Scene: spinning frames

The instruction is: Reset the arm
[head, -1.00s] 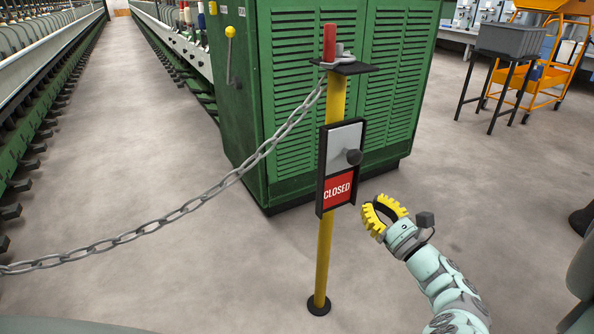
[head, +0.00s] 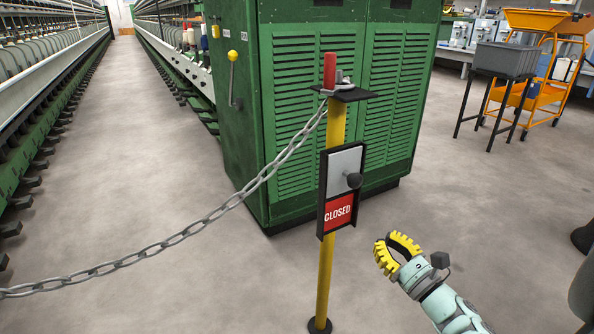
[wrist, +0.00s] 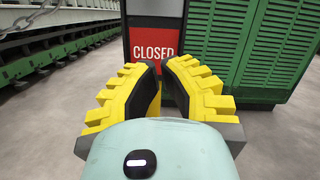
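My gripper (head: 392,254), with yellow ribbed fingers, is at the lower right of the head view, to the right of the yellow post and below the sign. In the wrist view my gripper (wrist: 162,82) shows its two fingers with a narrow gap between the tips and nothing held. The red "CLOSED" sign (head: 338,213) sits in a black frame on the yellow post (head: 325,268). The sign also shows beyond the fingertips in the wrist view (wrist: 154,44), apart from them.
A grey chain (head: 184,233) hangs from the post top to the left. A red-handled part (head: 329,72) stands on the post's black plate. A green cabinet (head: 300,120) is behind. A grey bin (head: 506,58) and orange cart (head: 545,75) stand far right. The floor between is clear.

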